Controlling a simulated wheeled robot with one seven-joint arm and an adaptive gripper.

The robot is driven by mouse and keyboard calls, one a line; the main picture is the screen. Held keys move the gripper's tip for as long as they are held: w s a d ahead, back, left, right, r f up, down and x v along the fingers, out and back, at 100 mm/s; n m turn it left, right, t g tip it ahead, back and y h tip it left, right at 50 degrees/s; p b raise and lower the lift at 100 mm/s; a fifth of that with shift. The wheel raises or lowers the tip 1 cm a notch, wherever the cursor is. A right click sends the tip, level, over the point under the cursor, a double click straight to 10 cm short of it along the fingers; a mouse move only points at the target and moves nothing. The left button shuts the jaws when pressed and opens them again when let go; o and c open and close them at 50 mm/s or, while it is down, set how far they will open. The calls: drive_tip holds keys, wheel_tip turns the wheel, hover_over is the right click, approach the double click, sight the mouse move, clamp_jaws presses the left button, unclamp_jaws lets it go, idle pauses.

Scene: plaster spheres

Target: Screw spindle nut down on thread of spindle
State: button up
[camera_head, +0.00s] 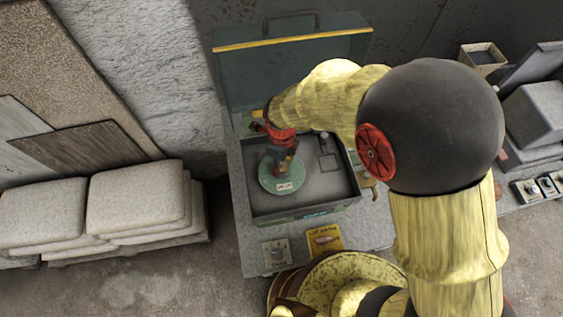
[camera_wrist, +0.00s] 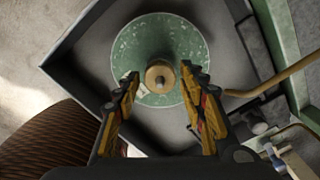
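The spindle nut (camera_wrist: 152,76) is a tan, round piece in the wrist view, with the dark grey tip of the spindle (camera_wrist: 160,80) showing in its middle. It appears to sit around the spindle; its height on the thread cannot be told. Below it is a round, speckled green disc (camera_wrist: 135,50), also visible in the head view (camera_head: 271,184). My gripper (camera_wrist: 162,80) is open, its two yellow-and-dark fingers on either side of the nut with gaps visible. In the head view my gripper (camera_head: 281,160) points down over the disc and hides the nut.
The disc lies in a grey, walled tray (camera_head: 325,189) with a raised green lid (camera_head: 290,75) behind. A small upright fitting (camera_head: 325,145) stands at the tray's right. A curved tan rod (camera_wrist: 275,82) is right of my fingers. Stacked pale sacks (camera_head: 135,200) lie left.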

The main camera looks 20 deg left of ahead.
drive_tip(key=n, duration=0.7)
drive_tip(key=shift+n, duration=0.3)
drive_tip(key=n, duration=0.3)
drive_tip(key=shift+n, duration=0.3)
drive_tip(key=n, duration=0.4)
drive_tip(key=shift+n, duration=0.4)
drive_tip(key=shift+c, duration=1)
drive_tip(key=c, duration=0.7)
drive_tip(key=shift+c, duration=0.8)
